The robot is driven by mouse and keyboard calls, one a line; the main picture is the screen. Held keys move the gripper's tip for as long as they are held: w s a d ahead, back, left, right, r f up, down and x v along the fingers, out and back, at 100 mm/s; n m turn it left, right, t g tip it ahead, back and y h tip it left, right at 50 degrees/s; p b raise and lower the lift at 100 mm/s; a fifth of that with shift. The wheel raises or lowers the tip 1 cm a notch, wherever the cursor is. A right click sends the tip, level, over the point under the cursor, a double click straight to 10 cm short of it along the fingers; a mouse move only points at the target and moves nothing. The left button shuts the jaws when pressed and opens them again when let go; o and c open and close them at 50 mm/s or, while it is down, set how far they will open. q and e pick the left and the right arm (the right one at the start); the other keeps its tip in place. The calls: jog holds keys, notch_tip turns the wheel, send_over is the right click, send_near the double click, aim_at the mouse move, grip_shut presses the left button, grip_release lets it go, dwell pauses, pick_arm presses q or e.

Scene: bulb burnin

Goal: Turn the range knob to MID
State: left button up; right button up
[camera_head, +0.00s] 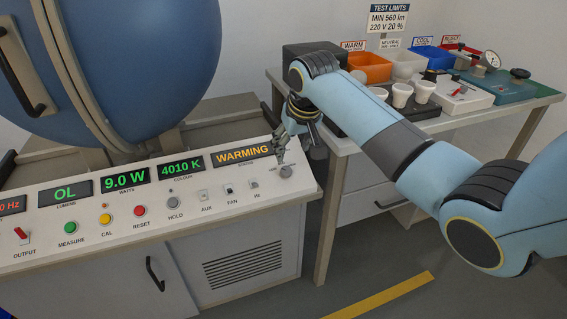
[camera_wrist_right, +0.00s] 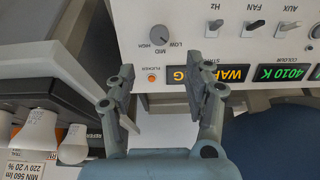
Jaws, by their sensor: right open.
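The range knob (camera_head: 286,171) is a small grey round knob at the right end of the sloping white console panel. In the right wrist view the knob (camera_wrist_right: 160,34) appears upside down, with the labels LOW, MID and HIGH around it. I cannot tell for certain which label it points to. My right gripper (camera_head: 281,146) hangs just above and behind the knob. In the wrist view the right gripper (camera_wrist_right: 164,78) is open, with its two fingers apart, empty, and clear of the knob. My left gripper is out of view.
The display (camera_head: 242,153) reads WARMING. A row of buttons and switches, including the HZ switch (camera_head: 254,184), lies left of the knob. A big blue sphere (camera_head: 130,60) stands behind the console.

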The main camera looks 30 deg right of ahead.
aim_at(286, 170)
jog(key=b+x, duration=0.3)
jog(key=x, duration=0.7)
jog(key=shift+f, duration=0.2)
grip_shut()
